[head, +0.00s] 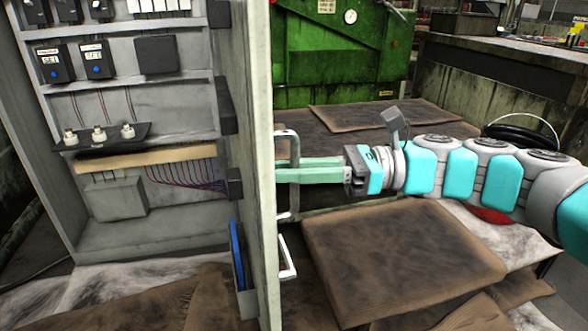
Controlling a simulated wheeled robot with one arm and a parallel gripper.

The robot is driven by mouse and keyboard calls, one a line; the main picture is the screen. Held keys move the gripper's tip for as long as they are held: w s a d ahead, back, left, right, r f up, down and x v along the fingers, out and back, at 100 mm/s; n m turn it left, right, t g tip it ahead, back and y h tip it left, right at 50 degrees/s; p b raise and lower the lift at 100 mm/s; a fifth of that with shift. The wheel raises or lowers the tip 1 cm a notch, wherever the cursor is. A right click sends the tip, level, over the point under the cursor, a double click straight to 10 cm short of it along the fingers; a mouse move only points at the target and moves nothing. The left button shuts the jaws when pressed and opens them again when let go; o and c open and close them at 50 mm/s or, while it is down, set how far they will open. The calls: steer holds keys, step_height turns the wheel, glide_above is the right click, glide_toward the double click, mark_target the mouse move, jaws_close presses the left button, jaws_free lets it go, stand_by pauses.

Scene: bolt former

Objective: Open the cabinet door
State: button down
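The cabinet (190,238) stands at the left in the head view with its inside showing. Its door (262,120) stands wide open and is seen nearly edge-on. A pale bar handle (288,136) sticks out from the door's outer face. My gripper (280,171) comes in from the right, with its long green fingers reaching across the handle up to the door. The fingers cover the middle of the handle. They lie close together in this view, and I cannot tell whether they grip the bar.
Inside the cabinet are switches, wires and a grey box (117,197). A blue folder (237,255) sits in a holder low on the door's inner side. A second handle-like bracket (288,262) sits lower on the door. Brown mats (400,255) cover the floor. A green machine (340,55) stands behind.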

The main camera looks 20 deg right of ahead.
steer(key=c, duration=0.8)
jaws_free()
steer(key=shift+c, duration=0.2)
steer(key=shift+d, duration=0.1)
steer(key=v, duration=0.7)
steer(key=shift+d, duration=0.3)
steer(key=shift+s, duration=0.15)
